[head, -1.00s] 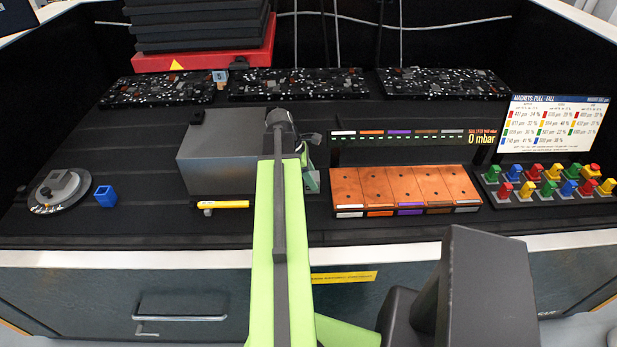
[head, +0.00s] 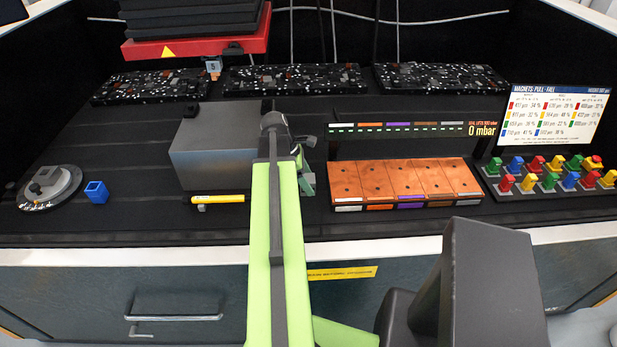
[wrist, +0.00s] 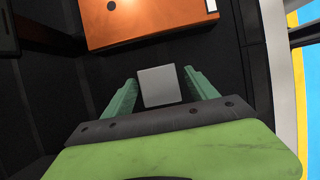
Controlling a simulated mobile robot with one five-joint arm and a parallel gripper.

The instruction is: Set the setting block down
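A small light grey block (wrist: 160,92), which looks like the setting block, lies between the two green fingers of my gripper (wrist: 160,77) in the wrist view. Dark gaps show between the block and the fingers, clearest on the right, so the gripper looks open around it. The block seems to be at the dark bench surface, though the exact contact is hard to see. In the head view my gripper (head: 307,182) is low, between the grey box and the copper electrodes (head: 405,180). The block cannot be made out there behind my arm.
A large grey box (head: 212,155) stands left of my gripper, with a yellow tool (head: 217,198) in front. A blue open cube (head: 96,191) and a round dial (head: 50,187) sit far left. Several coloured knobs (head: 548,175) stand right. Bare dark bench lies at centre-left.

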